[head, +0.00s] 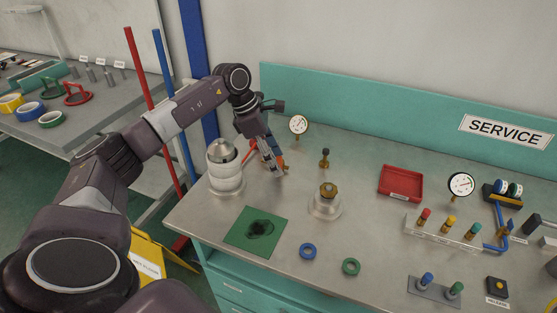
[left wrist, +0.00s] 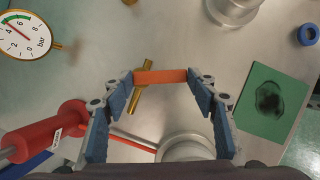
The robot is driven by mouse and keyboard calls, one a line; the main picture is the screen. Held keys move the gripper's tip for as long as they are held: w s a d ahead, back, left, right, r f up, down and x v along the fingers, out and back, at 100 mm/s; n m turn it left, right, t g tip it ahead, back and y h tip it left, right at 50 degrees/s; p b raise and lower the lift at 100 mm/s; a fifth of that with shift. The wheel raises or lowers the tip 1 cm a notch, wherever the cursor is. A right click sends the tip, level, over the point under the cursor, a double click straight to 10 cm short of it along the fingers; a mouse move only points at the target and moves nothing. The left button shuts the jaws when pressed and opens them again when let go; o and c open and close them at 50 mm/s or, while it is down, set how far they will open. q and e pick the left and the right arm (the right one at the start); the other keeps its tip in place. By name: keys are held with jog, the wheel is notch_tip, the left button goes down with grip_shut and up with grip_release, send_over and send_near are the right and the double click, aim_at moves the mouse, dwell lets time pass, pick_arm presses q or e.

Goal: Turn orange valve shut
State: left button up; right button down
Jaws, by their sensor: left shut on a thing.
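The orange valve handle (left wrist: 160,77) is a flat bar lying across the space between my left gripper's blue-padded fingers in the left wrist view. The brass valve body (left wrist: 139,100) shows below it. My left gripper (left wrist: 162,85) is shut on the handle, with a fingertip at each end. In the head view my left gripper (head: 275,165) is low over the back left of the bench, and only a bit of orange shows beside its fingers. My right gripper is not in view.
A white-and-steel canister (head: 225,172) stands just left of the gripper. A pressure gauge (head: 298,125) is behind it. A brass-topped fitting (head: 327,200) stands to the right. A stained green mat (head: 256,228), a blue ring (head: 308,251) and a green ring (head: 351,267) lie in front.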

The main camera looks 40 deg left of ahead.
pick_arm(q)
jog(key=shift+a+r+m+g+h, duration=0.1)
jog(key=shift+a+m+g+h, duration=0.2)
jog(key=shift+m, duration=0.85)
jog(key=shift+a+m+g+h, duration=0.1)
jog(key=shift+a+m+g, duration=0.3)
jog(key=shift+m, duration=0.75)
jog(key=o, duration=1.2)
jog(key=shift+c, duration=0.2)
jog(key=v, duration=1.1)
jog(key=shift+r, duration=0.4)
jog(key=shift+w+a, duration=0.1)
jog(key=shift+a, duration=0.05)
